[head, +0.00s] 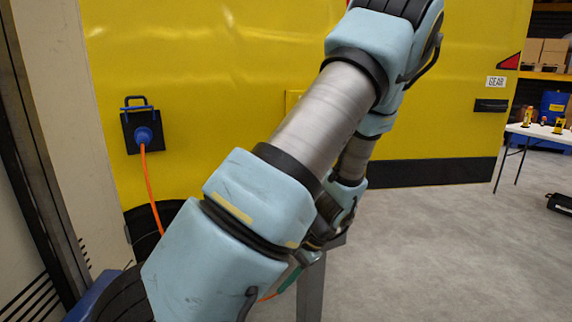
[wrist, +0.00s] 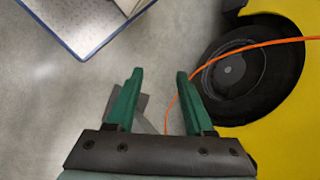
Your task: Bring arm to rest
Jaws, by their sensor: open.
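My arm (head: 325,115) is bent across the middle of the head view, in front of the yellow vehicle. In the head view the gripper is mostly hidden behind my arm; only a bit of green (head: 289,279) shows low in the middle.
The yellow vehicle (head: 225,70) fills the background. An orange cable (head: 149,185) hangs from its blue plug (head: 144,135) and passes near the wheel (wrist: 232,70). A grey post (head: 311,285) stands behind my arm.

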